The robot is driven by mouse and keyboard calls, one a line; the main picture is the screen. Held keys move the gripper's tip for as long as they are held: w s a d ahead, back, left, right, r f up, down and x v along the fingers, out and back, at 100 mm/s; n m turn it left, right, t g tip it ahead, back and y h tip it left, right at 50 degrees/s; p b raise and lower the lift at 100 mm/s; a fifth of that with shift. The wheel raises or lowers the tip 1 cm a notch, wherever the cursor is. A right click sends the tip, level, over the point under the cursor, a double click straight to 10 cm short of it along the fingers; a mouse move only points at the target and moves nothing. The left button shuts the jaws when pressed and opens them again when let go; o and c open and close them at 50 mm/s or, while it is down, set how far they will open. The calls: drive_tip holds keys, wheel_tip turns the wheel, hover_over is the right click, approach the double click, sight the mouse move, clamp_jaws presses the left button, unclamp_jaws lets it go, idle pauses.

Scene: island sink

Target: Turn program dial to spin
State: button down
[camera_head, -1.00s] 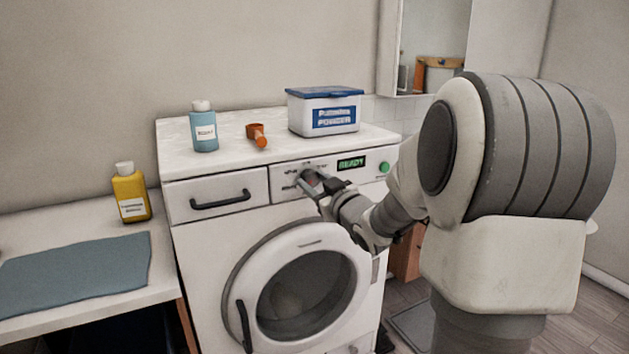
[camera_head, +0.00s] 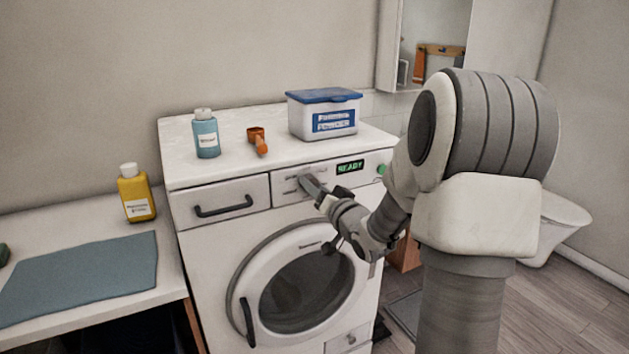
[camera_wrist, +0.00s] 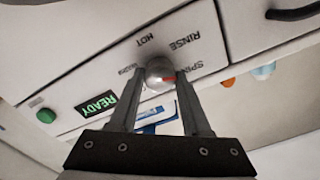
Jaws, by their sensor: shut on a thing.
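The program dial (camera_wrist: 158,72) is a round, silvery knob on the washing machine's white control panel, with a red mark on its right side in the wrist view. Printed words surround it, including HOT above, RINSE at upper right and SPIN (camera_wrist: 188,68) just to the right. The red mark points roughly towards the SPIN side; its exact setting is hard to read. My gripper (camera_wrist: 160,78) is shut on the dial, one finger on each side. In the head view my gripper (camera_head: 308,182) is at the panel and hides the dial.
The display (camera_head: 350,166) reads READY, with a green button (camera_head: 381,169) to its right. A handled drawer (camera_head: 221,203) is left of the panel, and the round door (camera_head: 305,290) below is shut. A blue bottle (camera_head: 206,138), orange scoop (camera_head: 258,142) and powder box (camera_head: 323,115) stand on top.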

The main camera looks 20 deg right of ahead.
drive_tip(key=shift+m+p, duration=0.45)
drive_tip(key=shift+m, duration=0.35)
drive_tip(key=shift+c, duration=1.8)
unclamp_jaws()
drive_tip(key=shift+s, duration=0.1)
drive_tip(key=s+b, duration=0.8)
drive_tip(key=s, duration=0.9)
drive_tip(key=shift+d, duration=0.3)
